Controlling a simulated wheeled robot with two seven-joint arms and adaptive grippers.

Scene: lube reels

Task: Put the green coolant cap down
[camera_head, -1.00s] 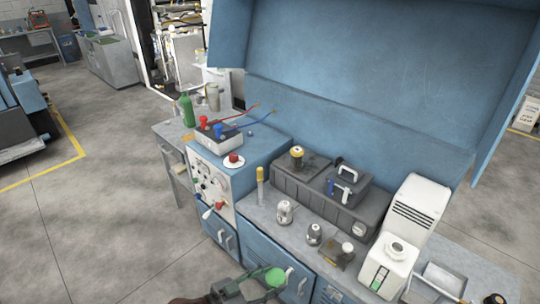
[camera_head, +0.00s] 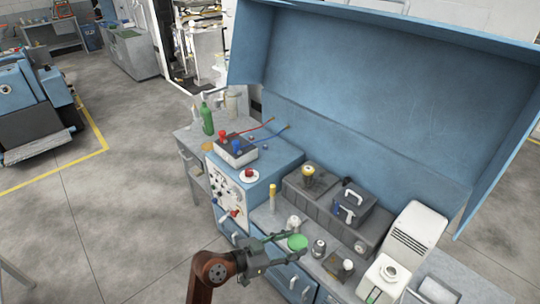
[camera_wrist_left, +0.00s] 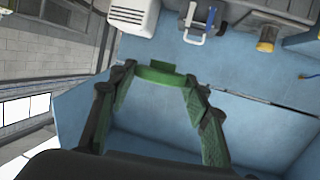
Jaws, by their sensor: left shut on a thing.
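The green coolant cap (camera_head: 298,243) is a round green disc, held at the tips of my left gripper (camera_head: 287,239). The gripper is shut on it and reaches in from the lower left, over the front part of the workbench top (camera_head: 262,217). In the left wrist view the cap (camera_wrist_left: 159,73) shows as a green band between the green-padded fingers. I cannot tell the gap between the cap and the bench top. My right gripper is not in view.
Small metal canisters (camera_head: 319,248) stand close to the cap. A blue cabinet with a charger (camera_head: 237,150) is to the left.

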